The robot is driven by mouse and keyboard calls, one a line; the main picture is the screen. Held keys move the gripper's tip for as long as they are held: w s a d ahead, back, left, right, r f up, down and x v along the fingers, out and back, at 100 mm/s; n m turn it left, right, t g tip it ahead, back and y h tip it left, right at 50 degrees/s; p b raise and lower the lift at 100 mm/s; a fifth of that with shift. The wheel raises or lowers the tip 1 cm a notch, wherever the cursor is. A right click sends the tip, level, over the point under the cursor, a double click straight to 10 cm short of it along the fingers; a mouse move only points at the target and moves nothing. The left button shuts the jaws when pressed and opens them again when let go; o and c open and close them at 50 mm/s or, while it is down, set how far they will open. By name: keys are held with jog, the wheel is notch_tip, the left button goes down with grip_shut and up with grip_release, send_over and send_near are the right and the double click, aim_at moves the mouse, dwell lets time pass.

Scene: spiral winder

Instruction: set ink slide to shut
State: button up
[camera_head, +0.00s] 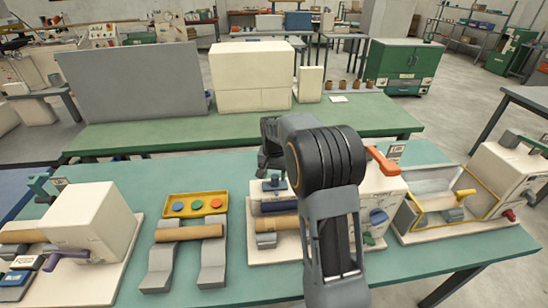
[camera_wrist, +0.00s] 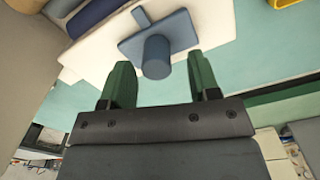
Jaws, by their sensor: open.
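A blue slide plate with a round blue knob (camera_wrist: 156,55) shows in the wrist view on a cream machine body; I take it to be the ink slide. In the head view a small blue plate with a knob (camera_head: 274,183) sits atop the middle machine, just left of my arm. My gripper (camera_wrist: 158,62) is open, with its two green fingers apart. The knob's end appears between the fingertips, with gaps on both sides; I cannot tell its depth relative to them. In the head view the fingers are mostly hidden by my arm.
The middle machine (camera_head: 258,250) also has a wooden roller and an orange lever (camera_head: 382,161). A yellow tray (camera_head: 196,206) with coloured discs stands to its left. A yellow-edged trough machine (camera_head: 450,215) stands to the right. The table's front middle is clear.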

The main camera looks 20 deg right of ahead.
aim_at(274, 176)
notch_tip(274, 176, up, 12)
dwell(0.4)
jog(key=shift+f, duration=0.15)
dwell(0.3)
